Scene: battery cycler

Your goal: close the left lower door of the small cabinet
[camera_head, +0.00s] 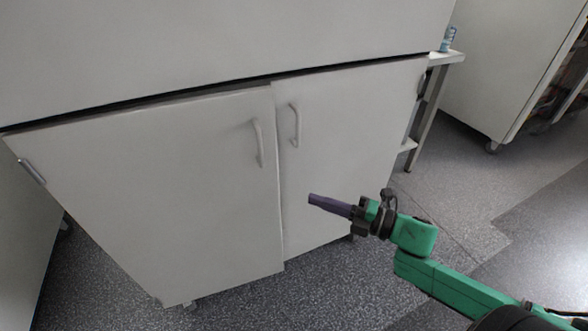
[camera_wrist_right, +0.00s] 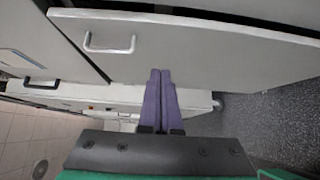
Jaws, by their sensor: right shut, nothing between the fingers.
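The small cabinet has two pale grey lower doors in the head view. The left lower door (camera_head: 150,190) has a vertical bar handle (camera_head: 257,143) near its right edge. That edge stands slightly proud of the right lower door (camera_head: 340,160), so the left door looks slightly ajar. The right door has its own handle (camera_head: 294,125). My right gripper (camera_head: 312,199) is shut and empty, in front of the lower part of the right door, right of the left door's edge. Its purple fingers also show in the wrist view (camera_wrist_right: 160,75), below a door handle (camera_wrist_right: 110,42). My left gripper is out of view.
A light side table (camera_head: 440,62) with a small blue can (camera_head: 448,38) stands right of the cabinet. Another wheeled cabinet (camera_head: 500,70) stands at the far right. Grey speckled floor (camera_head: 460,190) is open on the right.

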